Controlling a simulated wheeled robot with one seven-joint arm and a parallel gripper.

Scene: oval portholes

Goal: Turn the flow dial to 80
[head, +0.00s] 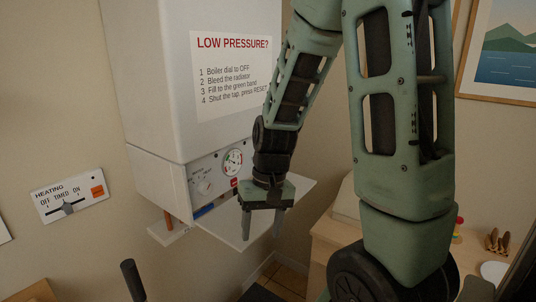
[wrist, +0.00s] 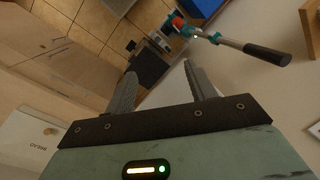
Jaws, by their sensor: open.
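The white boiler (head: 200,90) hangs on the wall, with a control panel low on its front. A white round knob (head: 204,187) sits on the panel, left of a round gauge (head: 233,161). The small lettering round the knob is too small to read, so I cannot tell its setting or whether it is the flow dial. My gripper (head: 262,226) is open and points down, in front and to the right of the panel, apart from the knob. In the wrist view the fingers (wrist: 160,80) are spread with nothing between them; the knob is not visible there.
A white flap (head: 245,225) juts out below the panel. A heating switch plate (head: 68,200) is on the wall at left. A wooden counter (head: 335,240) stands at right. The wrist view shows a black-handled tool (wrist: 240,45) and tiled floor (wrist: 110,35).

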